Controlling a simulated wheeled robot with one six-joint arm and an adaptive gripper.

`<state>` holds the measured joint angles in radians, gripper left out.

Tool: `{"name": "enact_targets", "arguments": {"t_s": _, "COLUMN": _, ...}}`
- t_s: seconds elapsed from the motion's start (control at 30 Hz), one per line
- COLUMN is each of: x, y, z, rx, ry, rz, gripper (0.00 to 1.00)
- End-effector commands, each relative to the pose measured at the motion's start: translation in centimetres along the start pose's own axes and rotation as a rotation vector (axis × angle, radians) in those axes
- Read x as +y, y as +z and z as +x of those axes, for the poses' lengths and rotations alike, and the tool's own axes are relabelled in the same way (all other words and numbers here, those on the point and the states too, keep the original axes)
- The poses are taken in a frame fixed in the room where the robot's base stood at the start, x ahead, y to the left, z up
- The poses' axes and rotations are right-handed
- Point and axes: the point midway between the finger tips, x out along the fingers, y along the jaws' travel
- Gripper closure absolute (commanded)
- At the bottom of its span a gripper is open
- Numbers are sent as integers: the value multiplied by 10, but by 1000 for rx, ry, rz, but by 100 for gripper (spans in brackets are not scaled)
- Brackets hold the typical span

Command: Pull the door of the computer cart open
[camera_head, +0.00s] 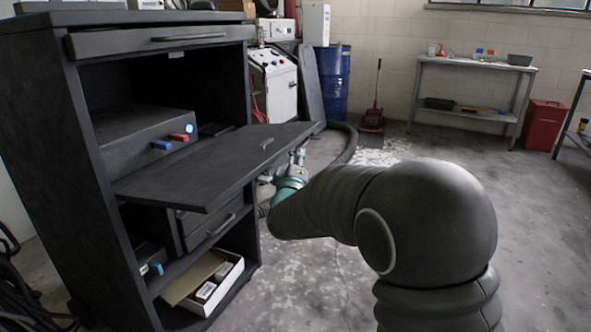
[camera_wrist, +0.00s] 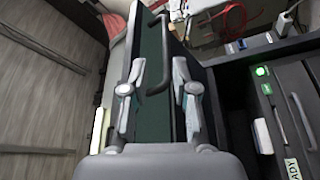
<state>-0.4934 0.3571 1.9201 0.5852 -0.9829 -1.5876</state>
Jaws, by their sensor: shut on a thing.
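The computer cart (camera_head: 35,130) is a tall black cabinet at the left of the head view. Its flat black door (camera_head: 215,165) sticks out level from the front, above the lower drawer, with a small fitting (camera_head: 267,143) near its outer edge. My gripper (camera_head: 288,180) is at the outer edge of the door, partly hidden by my arm. In the wrist view my two fingers (camera_wrist: 158,88) stand on either side of a dark panel, shut on the door. A curved bar handle (camera_wrist: 156,55) shows between them; whether they touch it is unclear.
Inside the cart sits a dark device (camera_head: 130,135) with blue and red parts; an open box (camera_head: 205,283) lies on the bottom shelf. A white cabinet (camera_head: 275,85), blue drum (camera_head: 332,85) and red jack (camera_head: 372,120) stand behind. The floor at right is clear.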

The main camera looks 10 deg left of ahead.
Motion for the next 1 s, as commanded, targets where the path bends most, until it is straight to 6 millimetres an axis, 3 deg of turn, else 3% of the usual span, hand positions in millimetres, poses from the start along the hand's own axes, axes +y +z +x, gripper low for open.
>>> {"name": "enact_targets", "arguments": {"t_s": 0.1, "x": 3, "y": -1, "z": -22, "rx": 2, "ry": 4, "rz": 1, "gripper": 79}}
{"name": "enact_targets", "arguments": {"t_s": 0.3, "x": 2, "y": -2, "z": -45, "rx": 4, "ry": 3, "rz": 1, "gripper": 79}}
{"name": "enact_targets", "arguments": {"t_s": 1.0, "x": 0, "y": -1, "z": -63, "rx": 3, "ry": 3, "rz": 0, "gripper": 79}}
